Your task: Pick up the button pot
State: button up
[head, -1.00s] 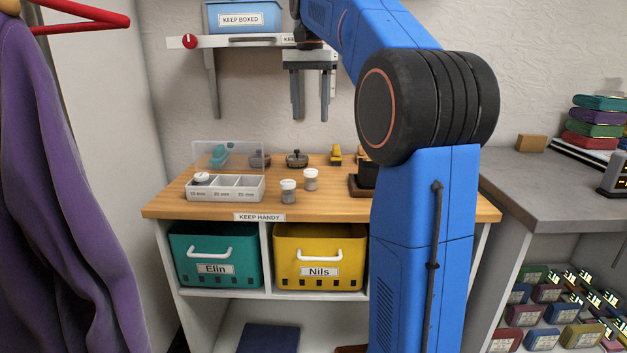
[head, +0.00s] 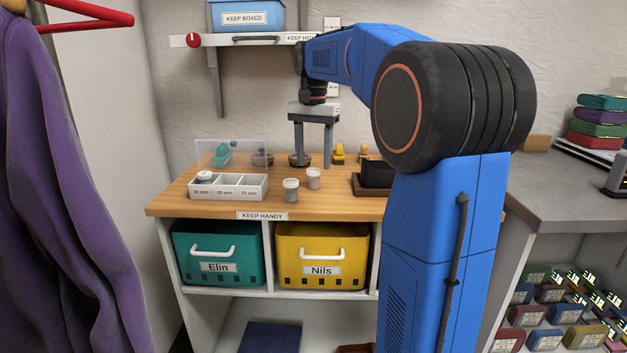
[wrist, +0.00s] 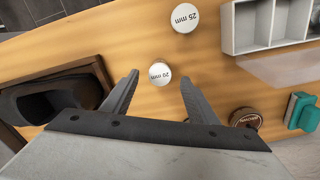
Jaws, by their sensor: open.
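Two small clear pots with white lids stand upright on the wooden counter. One, lidded "20 mm" (wrist: 160,72), is the farther pot in the head view (head: 313,179). The other, lidded "25 mm" (wrist: 184,18), is the nearer pot (head: 291,191). A third white-lidded pot (head: 204,177) sits in the left compartment of the white sorting tray (head: 234,195). The task does not say which pot is meant. My gripper (head: 313,165) is open and empty, pointing down above the counter behind the pots. In the wrist view, the "20 mm" lid shows between its fingertips.
A dark tray (head: 367,190) with a black object is on the right. A brown-labelled tin (wrist: 245,118), a teal item (head: 222,155) and a yellow item (head: 339,153) stand at the back. Teal (head: 217,270) and yellow (head: 322,280) bins are below. A shelf (head: 250,41) hangs above.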

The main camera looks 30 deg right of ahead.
aim_at(313, 179)
jog(key=shift+f, duration=1.2)
jog(key=c, duration=1.1)
jog(key=shift+c, duration=0.2)
